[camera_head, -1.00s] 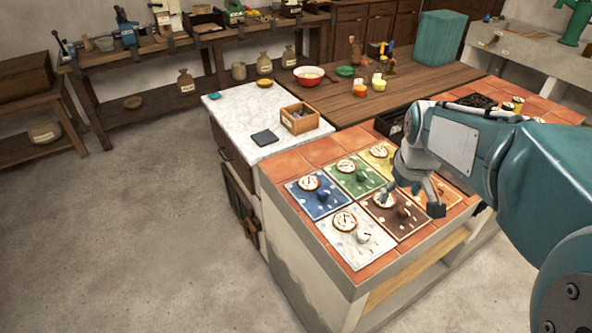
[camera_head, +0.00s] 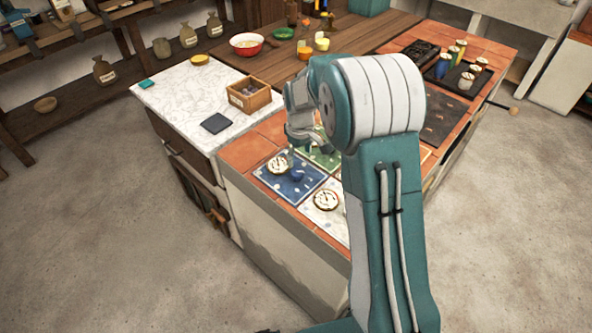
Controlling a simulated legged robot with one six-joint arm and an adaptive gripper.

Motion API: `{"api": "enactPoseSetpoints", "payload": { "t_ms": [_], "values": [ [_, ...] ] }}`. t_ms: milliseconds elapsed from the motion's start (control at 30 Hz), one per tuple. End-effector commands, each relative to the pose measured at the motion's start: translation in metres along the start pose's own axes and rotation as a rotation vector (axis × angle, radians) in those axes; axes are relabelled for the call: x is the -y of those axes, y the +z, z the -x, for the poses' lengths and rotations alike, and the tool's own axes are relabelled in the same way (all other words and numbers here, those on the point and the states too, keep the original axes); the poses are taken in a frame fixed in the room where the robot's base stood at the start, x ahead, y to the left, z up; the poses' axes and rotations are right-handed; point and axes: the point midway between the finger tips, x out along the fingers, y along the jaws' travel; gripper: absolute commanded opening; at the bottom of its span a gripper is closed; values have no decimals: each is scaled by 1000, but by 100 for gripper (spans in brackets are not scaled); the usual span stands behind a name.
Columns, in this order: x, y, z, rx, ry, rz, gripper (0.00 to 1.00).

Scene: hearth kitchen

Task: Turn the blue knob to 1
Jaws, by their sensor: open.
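The blue panel (camera_head: 285,187) lies on the tiled counter top, at its left end, with a round white dial (camera_head: 278,165) on it. The blue knob (camera_head: 297,174) stands on this panel, right of the dial. Its exact pointing direction is too small to read. My gripper (camera_head: 292,151) is open and hangs just above and behind the blue knob, near the panel's far edge. My arm partly hides the fingers, and I cannot tell whether they touch anything.
A green panel (camera_head: 326,160) and a white panel (camera_head: 322,214) with its own dial lie beside the blue one. My arm hides other panels. A marble counter (camera_head: 180,105) on the left holds a wooden box (camera_head: 250,96) and a dark square (camera_head: 216,123).

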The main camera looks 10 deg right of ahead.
Motion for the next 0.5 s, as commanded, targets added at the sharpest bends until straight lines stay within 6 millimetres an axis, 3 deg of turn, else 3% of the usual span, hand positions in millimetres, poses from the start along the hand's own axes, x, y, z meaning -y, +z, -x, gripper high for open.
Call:
{"api": "enactPoseSetpoints", "payload": {
  "t_ms": [200,500],
  "values": [
    [3,-1,-41,4,0,2,87],
    [1,0,-67,0,1,1,87]
  ]
}}
